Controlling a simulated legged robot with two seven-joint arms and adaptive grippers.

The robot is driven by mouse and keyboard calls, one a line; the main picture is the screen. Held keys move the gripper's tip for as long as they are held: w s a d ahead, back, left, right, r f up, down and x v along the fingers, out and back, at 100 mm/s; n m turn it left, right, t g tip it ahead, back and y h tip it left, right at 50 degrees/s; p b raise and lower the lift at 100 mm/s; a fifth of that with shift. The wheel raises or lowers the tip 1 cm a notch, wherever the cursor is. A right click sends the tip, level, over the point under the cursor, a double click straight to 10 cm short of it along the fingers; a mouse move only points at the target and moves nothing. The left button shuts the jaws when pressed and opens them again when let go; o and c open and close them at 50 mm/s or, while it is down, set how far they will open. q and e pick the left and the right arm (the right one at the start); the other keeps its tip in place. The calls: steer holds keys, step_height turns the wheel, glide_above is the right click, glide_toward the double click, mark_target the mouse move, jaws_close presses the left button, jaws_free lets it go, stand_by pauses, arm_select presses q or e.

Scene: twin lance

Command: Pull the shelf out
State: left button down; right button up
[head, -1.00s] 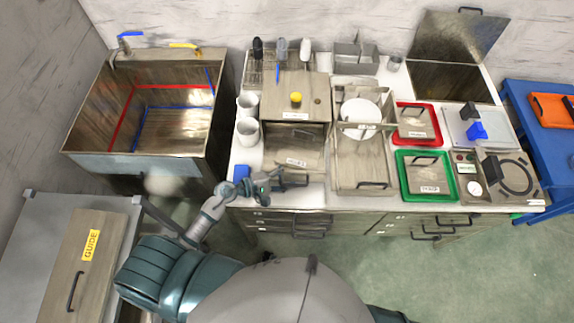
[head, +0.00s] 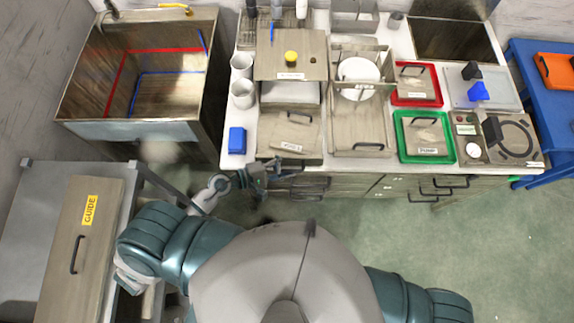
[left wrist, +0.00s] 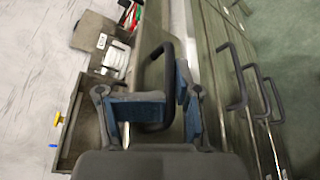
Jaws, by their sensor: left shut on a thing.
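The shelf (head: 275,137) is a flat wooden board with a small label near its front. It sticks out of a wooden box (head: 270,68) with a yellow knob on top, and its front lies close to the counter's front edge. My left gripper (head: 262,178) is at the shelf's front. In the left wrist view, my left gripper (left wrist: 165,108) is shut on the shelf's dark handle (left wrist: 158,50), which passes between the fingers. My right gripper is outside the views.
A blue block (head: 237,140) and white cups (head: 243,94) stand left of the box. A wooden dish rack (head: 345,125) and a green tray (head: 424,158) are to the right. Drawers with dark handles (head: 310,184) lie below the counter edge. The floor in front is clear.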

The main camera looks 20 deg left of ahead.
arm_select(q)
steer(key=c, duration=1.4)
jaws_free()
steer(key=shift+s+d+f+g, duration=0.1)
steer(key=shift+s+f+g, duration=0.2)
steer(key=shift+s+f, duration=0.4)
steer(key=shift+w+f, duration=0.1)
steer(key=shift+w, duration=0.05)
steer(key=shift+c, duration=0.5)
steer(key=v, duration=1.2)
steer(key=shift+r, duration=0.4)
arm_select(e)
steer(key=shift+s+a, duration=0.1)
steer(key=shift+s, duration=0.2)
